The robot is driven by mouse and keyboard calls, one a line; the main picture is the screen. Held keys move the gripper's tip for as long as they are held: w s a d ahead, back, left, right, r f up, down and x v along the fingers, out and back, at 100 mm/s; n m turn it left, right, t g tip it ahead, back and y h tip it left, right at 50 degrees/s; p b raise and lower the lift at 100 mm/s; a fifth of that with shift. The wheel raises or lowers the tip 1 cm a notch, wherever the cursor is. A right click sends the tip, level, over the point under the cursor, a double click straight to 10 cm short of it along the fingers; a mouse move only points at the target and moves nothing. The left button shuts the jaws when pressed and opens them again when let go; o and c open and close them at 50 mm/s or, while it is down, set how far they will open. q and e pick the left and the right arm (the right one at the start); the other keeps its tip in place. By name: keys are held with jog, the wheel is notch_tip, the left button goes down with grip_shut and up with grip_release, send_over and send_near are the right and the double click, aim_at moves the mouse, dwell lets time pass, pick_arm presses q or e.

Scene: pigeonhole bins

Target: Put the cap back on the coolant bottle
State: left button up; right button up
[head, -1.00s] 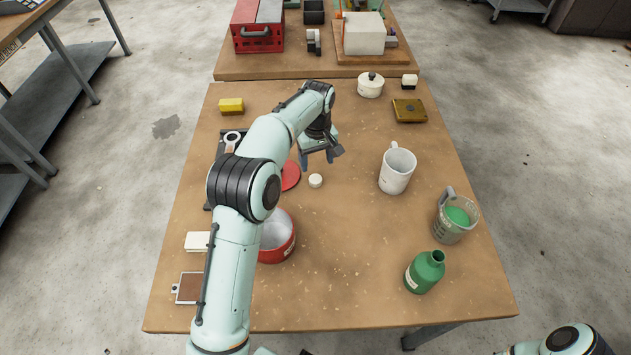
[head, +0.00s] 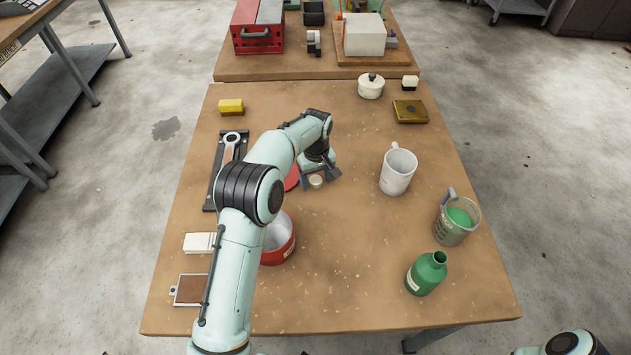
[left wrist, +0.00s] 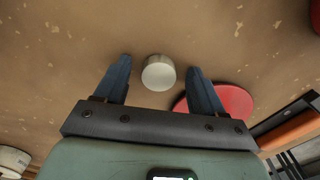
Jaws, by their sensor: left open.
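The green coolant bottle (head: 426,275) stands upright and uncapped at the front right of the table, its dark mouth showing. A small white round cap (head: 316,181) lies on the table near its middle. My left gripper (head: 318,178) is open and low over the table, with the cap between its fingertips. In the left wrist view the cap (left wrist: 159,73) sits between the two blue fingers, slightly beyond their tips, with a gap on each side. My right gripper is not in view; only part of my right arm shows at the bottom right.
A red disc (left wrist: 228,103) lies beside the right finger in the left wrist view. A red pot (head: 279,240) stands near my left arm. A white mug (head: 397,171) and a measuring jug of green liquid (head: 457,221) stand right. The table's front middle is clear.

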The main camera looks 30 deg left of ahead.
aim_at(316, 181)
pick_arm(q)
jog(key=shift+f, duration=0.1)
jog(key=c, duration=1.1)
notch_tip(316, 181, up, 10)
jog(key=shift+p, duration=0.65)
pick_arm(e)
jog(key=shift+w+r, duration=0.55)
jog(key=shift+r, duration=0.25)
